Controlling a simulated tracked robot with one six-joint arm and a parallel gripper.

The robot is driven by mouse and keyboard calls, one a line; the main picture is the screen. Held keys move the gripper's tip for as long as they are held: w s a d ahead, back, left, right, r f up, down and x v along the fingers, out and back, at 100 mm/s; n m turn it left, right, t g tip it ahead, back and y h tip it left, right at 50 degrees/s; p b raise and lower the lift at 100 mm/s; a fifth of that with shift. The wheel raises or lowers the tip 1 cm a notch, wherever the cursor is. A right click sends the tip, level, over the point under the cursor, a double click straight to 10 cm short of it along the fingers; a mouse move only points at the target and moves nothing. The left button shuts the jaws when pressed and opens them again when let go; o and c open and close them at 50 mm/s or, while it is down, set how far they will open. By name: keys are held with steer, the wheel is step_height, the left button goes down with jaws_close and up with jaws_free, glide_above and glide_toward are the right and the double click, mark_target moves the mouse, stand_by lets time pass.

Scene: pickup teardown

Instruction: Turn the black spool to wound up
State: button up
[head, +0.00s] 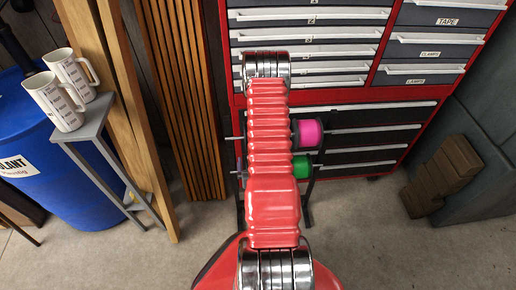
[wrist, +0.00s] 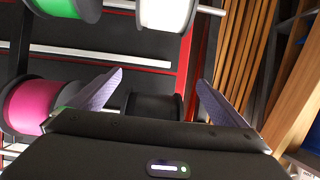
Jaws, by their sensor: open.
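The black spool (wrist: 152,106) shows in the wrist view, on a rod beside the pink spool. It lies between the two fingers of my gripper (wrist: 160,80), near the gripper body, which hides its lower part. The fingers are apart, one on each side of the spool. I cannot tell whether either finger touches it. In the head view my arm hides the black spool and the gripper.
A pink spool (head: 307,134) and a green spool (head: 301,167) sit on the rack right of my arm. A white spool (wrist: 167,12) shows in the wrist view. Red tool drawers (head: 370,106) stand behind. A grey stool (head: 98,122) with two mugs stands left.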

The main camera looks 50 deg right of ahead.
step_height(320, 180, down, 4)
steer(key=a+r+g+y, duration=0.1)
steer(key=a+g+y, duration=0.1)
steer(key=w+a+r+n+g+y, duration=0.2)
steer(key=w+a+r+y, duration=0.15)
steer(key=a+r, duration=0.2)
steer(key=w+a+r+n+y, duration=0.1)
steer(key=w+a+r+n, duration=0.15)
steer(key=a+r, duration=0.55)
steer(key=w+a+r+n+y, duration=0.1)
steer(key=w+a+r, duration=0.3)
steer(key=r, duration=0.8)
steer(key=s+a+r+n+y, duration=0.1)
steer(key=s+a+r+n, duration=0.1)
steer(key=s+a+r, duration=0.4)
steer(key=s+a+r+n+t+y, duration=0.1)
steer(key=s+a+r+n, duration=0.1)
steer(key=s+a+r, duration=0.5)
steer(key=a+r, duration=0.5)
steer(key=r, duration=0.1)
steer(key=shift+s, duration=0.15)
steer(key=shift+c, duration=0.5)
